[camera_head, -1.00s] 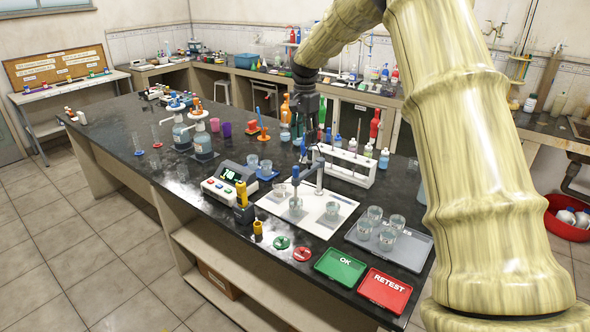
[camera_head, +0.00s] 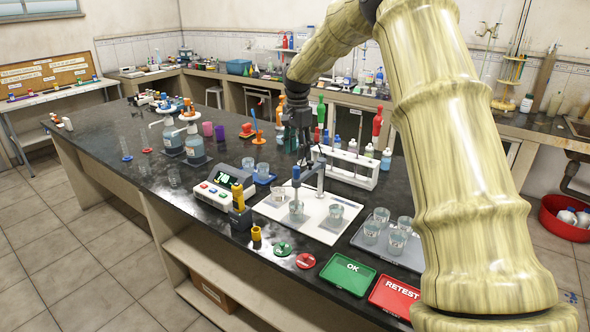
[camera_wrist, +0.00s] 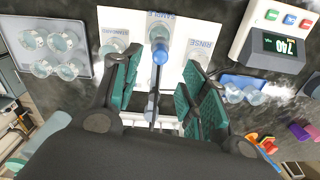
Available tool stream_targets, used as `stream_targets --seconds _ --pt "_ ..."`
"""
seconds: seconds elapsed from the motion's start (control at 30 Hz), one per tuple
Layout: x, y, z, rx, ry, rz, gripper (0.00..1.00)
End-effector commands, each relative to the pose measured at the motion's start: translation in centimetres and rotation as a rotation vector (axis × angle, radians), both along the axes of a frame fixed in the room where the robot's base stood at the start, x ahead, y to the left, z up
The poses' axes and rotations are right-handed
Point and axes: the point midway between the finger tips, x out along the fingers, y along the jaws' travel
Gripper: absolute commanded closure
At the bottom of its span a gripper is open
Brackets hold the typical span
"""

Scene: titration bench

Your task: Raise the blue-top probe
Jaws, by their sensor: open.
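The blue-top probe (camera_head: 296,176) stands upright on a grey stand arm (camera_head: 319,178). Its lower end is over or in a glass beaker (camera_head: 296,211) on the white mat (camera_head: 327,228). My gripper (camera_head: 301,150) is behind and above the probe in the head view, its fingers pointing down. In the wrist view the open green finger pads (camera_wrist: 160,90) lie to either side of the probe's line. The blue top (camera_wrist: 160,51) shows beyond the fingertips, between them, and the pads look clear of it. The probe's lower part is hidden there.
A white bottle rack (camera_head: 352,168) stands close behind the mat. A meter (camera_head: 222,187) is left of it. A grey tray (camera_head: 408,254) with several beakers and the green OK tray (camera_head: 346,274) and red RETEST tray (camera_head: 394,297) are at the front right.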

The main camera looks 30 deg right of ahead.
Motion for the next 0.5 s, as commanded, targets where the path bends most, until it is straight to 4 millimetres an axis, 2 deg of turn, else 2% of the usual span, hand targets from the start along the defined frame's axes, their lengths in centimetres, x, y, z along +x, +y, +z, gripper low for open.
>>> stream_targets --seconds 0.3,0.5 --pt "0.0 0.1 -5.1 0.001 0.002 0.001 0.57" --pt "0.2 0.3 -7.2 0.001 0.001 0.003 0.57"
